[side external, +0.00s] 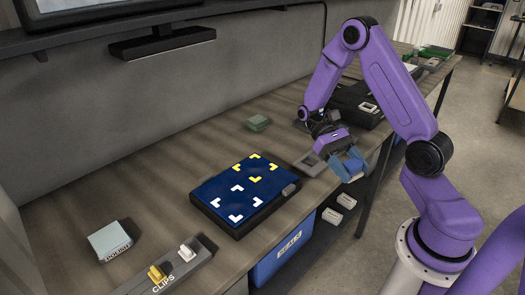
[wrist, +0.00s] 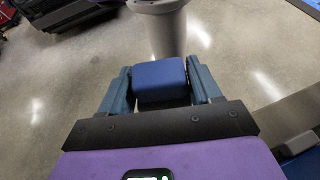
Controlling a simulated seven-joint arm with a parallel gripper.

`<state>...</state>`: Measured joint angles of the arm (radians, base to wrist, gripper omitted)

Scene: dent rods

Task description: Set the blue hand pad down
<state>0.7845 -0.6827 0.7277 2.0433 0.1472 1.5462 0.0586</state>
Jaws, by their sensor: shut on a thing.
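My gripper (side external: 347,165) is shut on the blue hand pad. In the wrist view the blue hand pad (wrist: 160,81) sits between the two fingers of my gripper (wrist: 161,88). In the side view the gripper is at the front edge of the workbench, right of the blue board, and fingers and pad are hard to tell apart there. The pad appears held in the air, with floor behind it in the wrist view.
A blue board (side external: 243,190) with white and yellow corner marks lies on the bench (side external: 160,185). A grey frame-like item (side external: 309,164) lies near the gripper. A blue bin (side external: 283,250) is below.

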